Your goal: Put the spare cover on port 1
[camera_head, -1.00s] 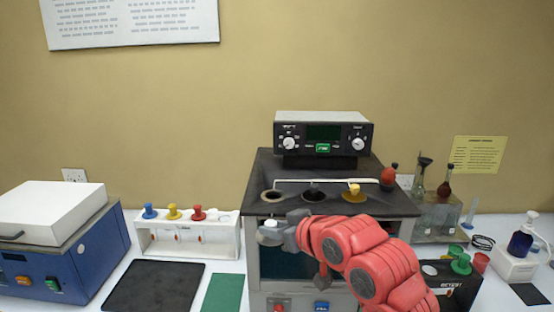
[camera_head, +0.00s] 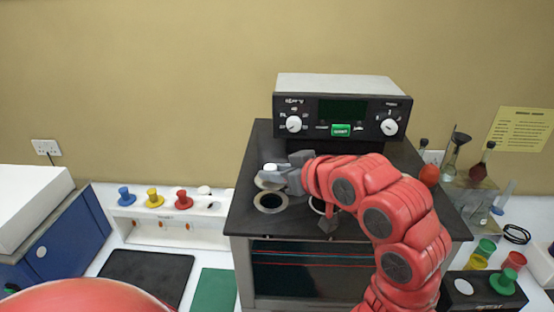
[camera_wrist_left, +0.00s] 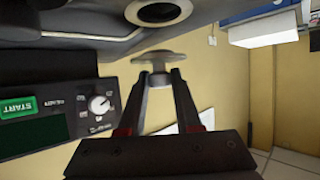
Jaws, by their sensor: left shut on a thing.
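My left gripper (camera_head: 278,178) is shut on a pale cover (camera_head: 266,184) with a white-topped knob, held level above the black top of the bath unit (camera_head: 242,214). In the left wrist view, the cover (camera_wrist_left: 160,56) is clamped by its stem between the fingertips (camera_wrist_left: 160,77), with its wide disc toward the unit. The leftmost port (camera_head: 270,203) is an uncovered ringed hole just in front of the cover in the head view. The port ring (camera_wrist_left: 160,11) shows apart from the disc in the wrist view. The middle port is mostly hidden by my arm. My right gripper is out of view.
A control box (camera_head: 340,108) with knobs and a green START button stands behind the ports. A white rack (camera_head: 130,226) with blue, yellow and red stoppers stands left. Flasks (camera_head: 478,190) and green and red pieces stand right. A black mat (camera_head: 150,275) lies front left.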

